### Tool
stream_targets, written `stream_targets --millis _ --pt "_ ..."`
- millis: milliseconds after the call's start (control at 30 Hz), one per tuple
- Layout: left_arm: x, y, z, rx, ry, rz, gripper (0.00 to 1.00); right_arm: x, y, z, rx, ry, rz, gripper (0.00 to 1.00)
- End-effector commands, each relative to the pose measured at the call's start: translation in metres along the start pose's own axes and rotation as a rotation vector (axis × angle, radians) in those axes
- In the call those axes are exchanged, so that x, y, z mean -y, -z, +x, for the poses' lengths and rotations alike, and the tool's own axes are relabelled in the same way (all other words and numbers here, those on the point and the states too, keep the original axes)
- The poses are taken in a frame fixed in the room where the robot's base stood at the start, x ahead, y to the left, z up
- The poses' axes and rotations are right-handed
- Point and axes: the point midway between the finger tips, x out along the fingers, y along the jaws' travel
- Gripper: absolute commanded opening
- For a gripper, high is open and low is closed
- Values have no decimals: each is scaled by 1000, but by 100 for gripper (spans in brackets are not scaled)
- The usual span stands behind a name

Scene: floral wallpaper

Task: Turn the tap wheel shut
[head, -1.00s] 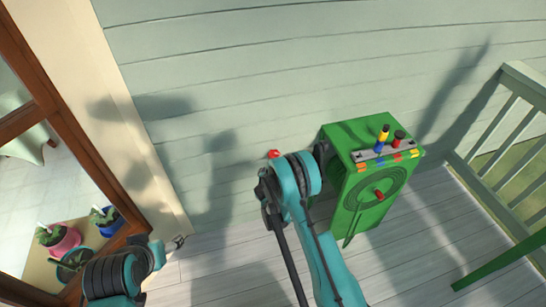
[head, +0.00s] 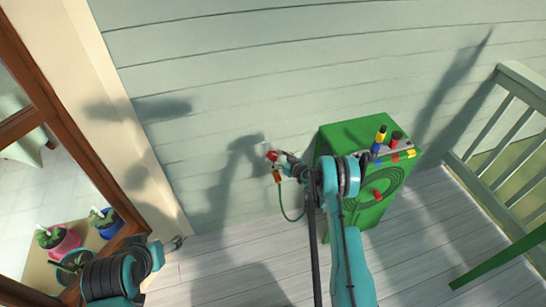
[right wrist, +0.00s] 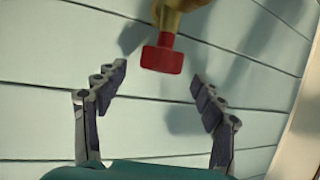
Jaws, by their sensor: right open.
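The red tap wheel (head: 272,156) is on the pale siding wall, left of the green cabinet. In the right wrist view the red wheel (right wrist: 162,60) faces me on a brass tap body (right wrist: 180,20). My right gripper (head: 287,165) is just right of the wheel in the head view. In the right wrist view its fingers (right wrist: 160,78) are spread and empty, one on each side of the wheel's near end, with visible gaps. My left gripper (head: 178,243) is low at the left, far from the tap; its jaw opening is too small to judge.
A green cabinet (head: 350,130) with coloured knobs on top stands right of the tap, close to my right arm. A green hose (head: 284,208) hangs below the tap from an orange connector (head: 278,176). A railing (head: 500,130) is at right; potted plants (head: 60,240) are at left.

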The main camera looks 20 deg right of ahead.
Motion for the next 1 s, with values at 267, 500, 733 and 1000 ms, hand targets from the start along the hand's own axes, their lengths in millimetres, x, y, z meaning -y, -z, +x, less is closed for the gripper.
stream_targets --millis 267,500,733,1000 --pt "0 -9 12 0 0 0 69 0 -2 38 0 0 0 69" --pt "0 -9 12 0 0 0 69 0 0 43 1 0 0 69" --pt "0 -9 12 0 0 0 69 0 0 42 1 0 0 35" --pt "0 -9 12 0 0 0 69 1 0 42 1 -3 1 18"
